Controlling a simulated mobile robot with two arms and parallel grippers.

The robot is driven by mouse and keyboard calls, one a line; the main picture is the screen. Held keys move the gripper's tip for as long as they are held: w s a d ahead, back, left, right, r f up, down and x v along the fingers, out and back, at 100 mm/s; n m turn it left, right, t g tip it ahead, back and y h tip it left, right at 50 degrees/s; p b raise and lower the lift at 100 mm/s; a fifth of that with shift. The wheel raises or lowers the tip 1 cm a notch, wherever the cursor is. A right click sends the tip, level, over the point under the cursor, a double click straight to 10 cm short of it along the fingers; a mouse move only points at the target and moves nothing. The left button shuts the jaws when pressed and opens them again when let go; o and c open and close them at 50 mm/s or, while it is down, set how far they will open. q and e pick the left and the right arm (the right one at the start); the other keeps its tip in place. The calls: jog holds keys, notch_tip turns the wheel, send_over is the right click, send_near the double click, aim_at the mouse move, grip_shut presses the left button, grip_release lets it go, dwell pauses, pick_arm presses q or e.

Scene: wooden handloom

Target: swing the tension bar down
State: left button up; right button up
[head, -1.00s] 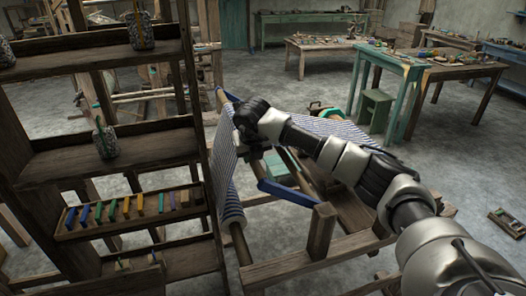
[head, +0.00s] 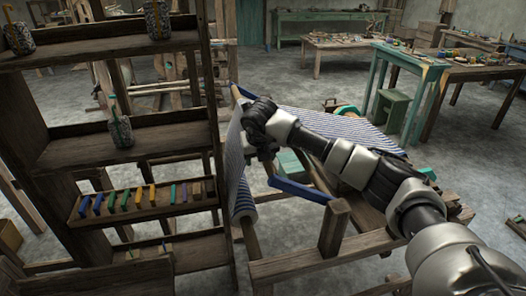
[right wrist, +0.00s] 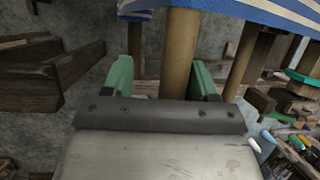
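A blue bar (head: 300,188) runs along the near side of the wooden loom frame (head: 334,228) in the head view; I cannot tell for sure whether it is the tension bar. Blue-and-white striped cloth (head: 240,175) hangs at the loom's left and stretches across its top. My right gripper (head: 265,153) is over the loom beside the cloth, partly hidden by its own hand. In the right wrist view, its green fingertips (right wrist: 163,80) stand wide apart. My left gripper is out of view.
A dark wooden shelf (head: 95,148) with jars and coloured blocks stands close on the left. Grey floor is open on the right.

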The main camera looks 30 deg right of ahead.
jog(key=shift+w+r, duration=0.15)
jog(key=shift+r, duration=0.05)
jog(key=shift+r, duration=0.1)
jog(key=b+v, duration=0.1)
jog(key=v, duration=0.9)
jog(key=shift+s+r+b, duration=0.2)
jog(key=shift+s+b, duration=0.05)
jog(key=shift+b, duration=0.15)
jog(key=shift+a+f, duration=0.1)
